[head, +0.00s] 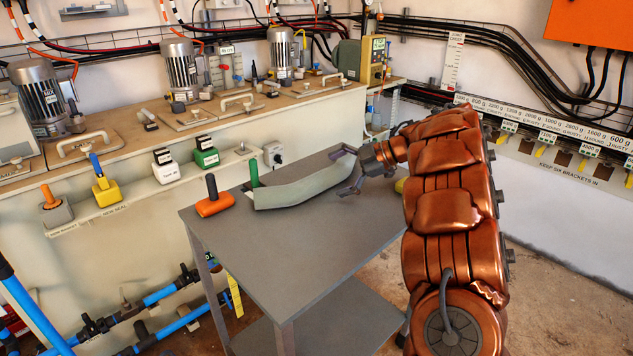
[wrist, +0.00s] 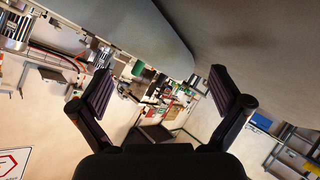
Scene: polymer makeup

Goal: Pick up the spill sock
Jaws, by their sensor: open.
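The spill sock is most likely the long, pale grey-green curved piece (head: 305,188) lying on the grey cart's top (head: 290,240). My gripper (head: 347,171) is open at the sock's right end, with one finger on the far side and one on the near side in the head view. In the wrist view the sock (wrist: 140,28) fills the upper middle, and its rounded lower end shows between the open fingers of my gripper (wrist: 160,82). The fingers hold nothing. I cannot tell whether either finger touches the sock.
An orange block with a dark handle (head: 214,204) stands on the cart left of the sock. A green handle (head: 254,172) rises behind the sock's left end. A long bench (head: 120,200) with motors stands behind. The cart's front top is clear.

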